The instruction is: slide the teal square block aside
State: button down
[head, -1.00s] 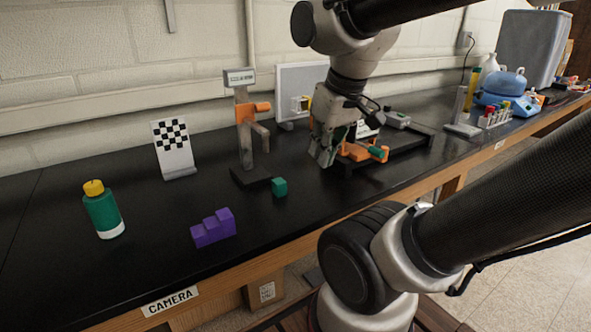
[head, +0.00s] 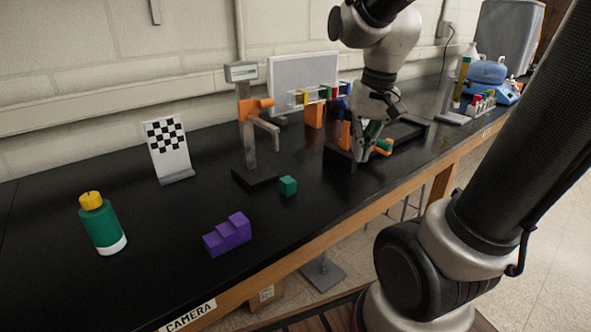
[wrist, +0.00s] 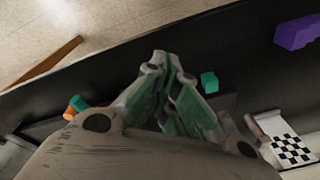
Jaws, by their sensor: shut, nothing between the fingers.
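The teal square block (head: 288,186) sits on the black bench, just right of the dark base of the grey stand. It also shows in the wrist view (wrist: 209,82), just right of the fingers and apart from them. My gripper (head: 359,158) is shut and empty, with its fingers pointing down. It is to the right of the block in the head view, beside the dark tray. The closed fingers (wrist: 168,62) also show in the wrist view.
The grey stand (head: 246,130) with an orange clamp rises behind the block. A purple stepped block (head: 228,236) lies front left. A green bottle (head: 103,226) and a checkerboard card (head: 168,148) stand further left. A dark tray (head: 410,133) with orange parts is at right. Bench around the block's front is clear.

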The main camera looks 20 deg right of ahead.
aim_at(288, 182)
jog(key=w+f+m, duration=0.2)
jog(key=w+m, duration=0.1)
jog(key=w, duration=0.1)
jog(key=w+f+m+g, duration=0.1)
jog(key=w+f+m, duration=0.2)
jog(key=w+m, duration=0.1)
jog(key=w+a+f+m+y, duration=0.1)
jog(key=w+f+m, duration=0.2)
jog(key=w+m, duration=0.1)
jog(key=shift+w+a+f+g, duration=0.1)
jog(key=shift+w+g, duration=0.15)
jog(key=shift+g, duration=0.15)
jog(key=shift+w+f+m, duration=0.1)
jog(key=shift+w+m, duration=0.15)
jog(key=shift+m, duration=0.25)
jog(key=shift+w+a, duration=0.1)
jog(key=shift+a, duration=0.2)
jog(key=a, duration=0.3)
jog(key=s+a, duration=0.1)
jog(key=a, duration=0.3)
jog(key=s+a+f, duration=0.1)
jog(key=a, duration=0.3)
jog(key=shift+s+a, duration=0.2)
jog(key=shift+s, duration=0.05)
jog(key=shift+f, duration=0.35)
jog(key=shift+s+d, duration=0.15)
